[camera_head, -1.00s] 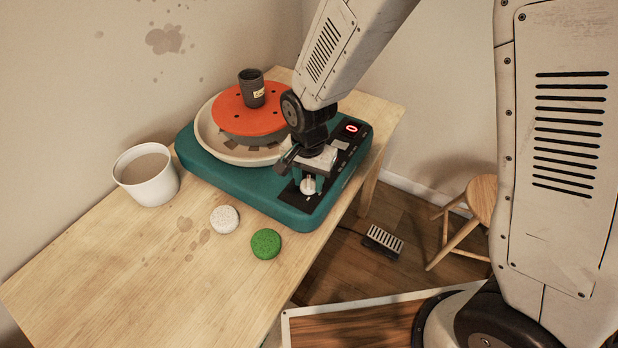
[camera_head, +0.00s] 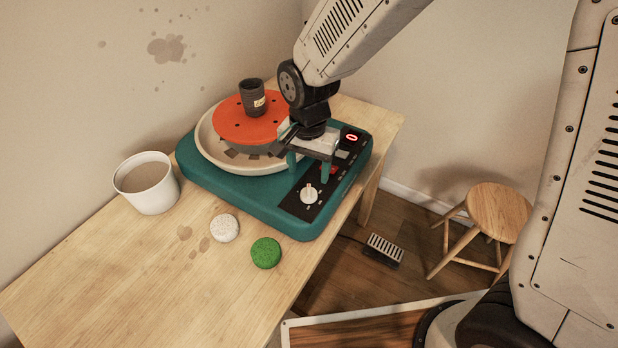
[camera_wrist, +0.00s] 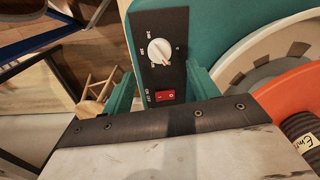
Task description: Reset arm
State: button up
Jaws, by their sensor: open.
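My gripper (camera_head: 308,168) hangs above the control panel of the teal pottery wheel (camera_head: 240,190). Its two green fingers are apart, with nothing between them. In the wrist view, my gripper (camera_wrist: 161,88) is open over the panel, one finger on each side of it. The white knob (camera_head: 309,193) on the panel is clear of the fingers; it also shows in the wrist view (camera_wrist: 159,51). A red switch (camera_wrist: 165,96) sits below the knob in the wrist view. A red display (camera_head: 352,137) is lit on the panel.
A dark ribbed cup (camera_head: 252,97) stands on the orange wheel disc (camera_head: 232,127), close left of my wrist. A white bucket (camera_head: 147,185), a white sponge (camera_head: 224,228) and a green sponge (camera_head: 265,253) are on the wooden table (camera_head: 130,280). A stool (camera_head: 498,212) and pedal (camera_head: 384,249) are on the floor.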

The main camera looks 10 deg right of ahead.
jog(key=shift+r, duration=0.4)
jog(key=shift+s+d+n, duration=0.15)
jog(key=shift+s+n, duration=0.15)
jog(key=shift+n, duration=0.2)
jog(key=s+d+r+n+t, duration=0.1)
jog(key=s+d+r+n, duration=0.4)
jog(key=s+d+r, duration=1.3)
jog(key=s+d, duration=0.1)
jog(key=d, duration=0.1)
jog(key=shift+s+d, duration=0.25)
jog(key=shift+d, duration=0.05)
dwell(0.8)
